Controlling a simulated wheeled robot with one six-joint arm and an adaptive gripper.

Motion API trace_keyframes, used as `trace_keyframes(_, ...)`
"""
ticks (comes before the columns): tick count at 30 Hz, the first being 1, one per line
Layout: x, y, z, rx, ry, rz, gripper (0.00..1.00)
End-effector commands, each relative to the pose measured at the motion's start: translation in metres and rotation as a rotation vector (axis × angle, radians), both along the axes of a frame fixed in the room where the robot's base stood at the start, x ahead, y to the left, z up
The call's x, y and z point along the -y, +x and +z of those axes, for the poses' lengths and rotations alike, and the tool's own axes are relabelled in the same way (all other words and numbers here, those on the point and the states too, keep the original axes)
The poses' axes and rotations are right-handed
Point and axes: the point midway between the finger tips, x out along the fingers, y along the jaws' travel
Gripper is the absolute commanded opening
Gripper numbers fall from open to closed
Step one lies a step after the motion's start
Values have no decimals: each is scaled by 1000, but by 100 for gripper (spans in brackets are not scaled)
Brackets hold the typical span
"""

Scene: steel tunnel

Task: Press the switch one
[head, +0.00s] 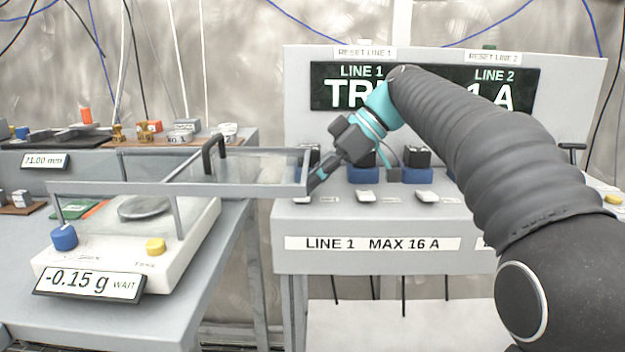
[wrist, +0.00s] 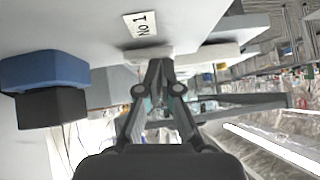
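Switch one is a small pale rocker (head: 302,200) at the left end of the row on the sloped front of the grey LINE 1 panel (head: 292,222). In the wrist view its label, No 1 (wrist: 140,23), shows just beyond my fingertips. My gripper (head: 315,184) is over the left end of the panel, with its fingertips close to this switch. In the wrist view my gripper (wrist: 160,66) has its two fingertips together, with nothing seen between them. The fingers hide part of the switch, and I cannot tell whether they touch it.
More white switches (head: 366,197) (head: 427,196) sit to the right, with blue sockets and black plugs (head: 417,157) behind. A balance (head: 130,250) with an open glass shield (head: 245,172) stands close on the left. The display (head: 333,85) is partly hidden by my arm.

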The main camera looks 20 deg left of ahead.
Motion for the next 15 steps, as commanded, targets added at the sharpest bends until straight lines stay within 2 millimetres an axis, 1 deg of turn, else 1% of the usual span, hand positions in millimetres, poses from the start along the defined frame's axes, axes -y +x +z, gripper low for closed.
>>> trace_keyframes(1, 0, 4, -1, -3, -4, -2, 0)
trace_keyframes(6, -2, 11, 0, -3, -4, -2, 0)
trace_keyframes(15, -2, 12, -1, -2, -3, -2, 0)
